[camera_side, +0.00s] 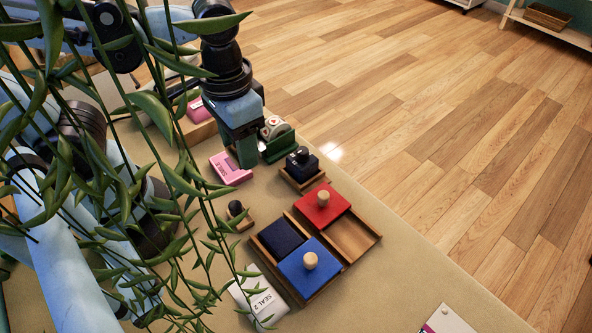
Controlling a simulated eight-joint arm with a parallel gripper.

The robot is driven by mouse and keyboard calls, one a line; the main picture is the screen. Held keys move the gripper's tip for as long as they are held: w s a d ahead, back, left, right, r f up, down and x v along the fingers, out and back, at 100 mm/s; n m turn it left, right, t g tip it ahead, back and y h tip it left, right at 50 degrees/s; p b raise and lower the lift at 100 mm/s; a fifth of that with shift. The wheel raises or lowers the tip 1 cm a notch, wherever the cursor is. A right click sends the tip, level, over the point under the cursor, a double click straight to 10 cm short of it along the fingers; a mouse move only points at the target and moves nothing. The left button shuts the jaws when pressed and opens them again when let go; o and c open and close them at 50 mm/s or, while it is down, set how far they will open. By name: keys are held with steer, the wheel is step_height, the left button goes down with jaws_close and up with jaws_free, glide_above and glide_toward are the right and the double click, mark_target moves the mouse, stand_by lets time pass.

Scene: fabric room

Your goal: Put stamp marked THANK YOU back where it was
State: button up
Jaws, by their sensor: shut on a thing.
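My gripper (247,158) points down near the back of the table, between the pink box and the green dispenser. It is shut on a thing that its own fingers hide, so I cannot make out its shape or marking. A dark blue stamp (301,160) with a black knob sits in a small wooden holder (303,184) to the right of my gripper. A smaller black-knobbed stamp (237,210) stands by a wooden piece below my gripper, partly behind leaves. I cannot read THANK YOU anywhere.
A wooden tray (352,240) holds a dark pad, with red (335,209) and blue (300,273) knobbed lids on it. A pink box (230,169), green dispenser (281,144) and white SEAL 2 box (262,303) stand around. Leaves cover the left.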

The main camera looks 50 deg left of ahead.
steer(key=s+d+r, duration=0.2)
steer(key=s+d, duration=0.5)
steer(key=d, duration=0.2)
glide_above(267, 199)
steer(key=shift+n, duration=0.3)
step_height(267, 199, down, 7)
steer(key=shift+f, duration=2.1)
steer(key=o, duration=1)
steer(key=shift+f, duration=0.15)
